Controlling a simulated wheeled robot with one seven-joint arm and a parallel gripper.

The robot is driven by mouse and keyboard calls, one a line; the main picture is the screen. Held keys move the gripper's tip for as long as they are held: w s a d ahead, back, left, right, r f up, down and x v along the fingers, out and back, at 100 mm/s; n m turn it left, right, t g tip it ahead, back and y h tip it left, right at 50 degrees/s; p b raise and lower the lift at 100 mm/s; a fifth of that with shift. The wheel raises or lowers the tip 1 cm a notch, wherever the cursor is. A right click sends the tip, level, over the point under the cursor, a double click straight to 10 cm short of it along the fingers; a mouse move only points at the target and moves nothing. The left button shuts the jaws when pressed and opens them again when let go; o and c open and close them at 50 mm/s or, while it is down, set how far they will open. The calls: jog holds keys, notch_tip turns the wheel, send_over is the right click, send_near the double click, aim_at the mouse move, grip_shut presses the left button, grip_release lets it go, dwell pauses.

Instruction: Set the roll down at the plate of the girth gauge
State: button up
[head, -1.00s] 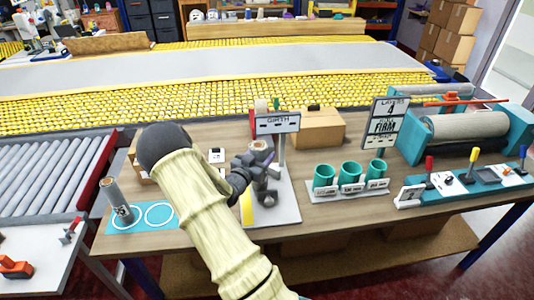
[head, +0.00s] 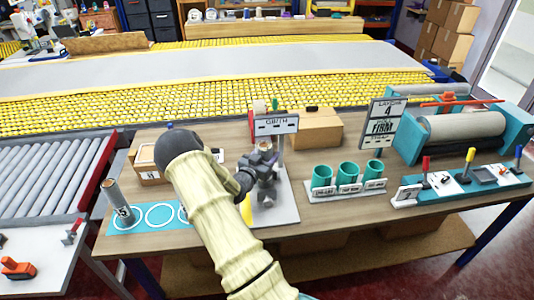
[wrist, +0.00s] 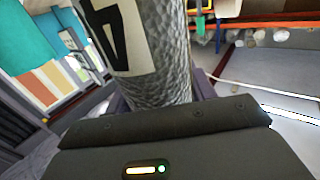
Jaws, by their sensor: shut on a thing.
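My gripper (head: 264,174) is over the pale plate (head: 287,207) of the girth gauge, close to its post and GIRTH sign (head: 276,123). The display on the sign shows only dashes. In the wrist view a grey, dimpled roll (wrist: 165,65) with a white label bearing a black 4 stands between the jaws, which are shut on it. In the head view the gripper and arm hide most of this roll. I cannot tell whether its bottom touches the plate.
Another grey roll (head: 119,203) stands on a blue mat (head: 186,226) with white rings at the left. Several teal cups (head: 349,174) stand in a rack to the right. A cardboard box (head: 317,130) is behind the gauge. A sign (head: 382,127) reads LAYERS 4, FIRM.

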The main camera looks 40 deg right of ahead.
jog(key=shift+w+f, duration=0.1)
jog(key=shift+f, duration=0.1)
jog(key=o, duration=1)
jog(key=shift+a, duration=0.2)
jog(key=shift+o, duration=0.2)
jog(key=shift+d, duration=0.1)
jog(key=shift+r, duration=0.1)
jog(key=shift+r, duration=0.15)
jog(key=b+v, duration=0.2)
jog(key=v, duration=1)
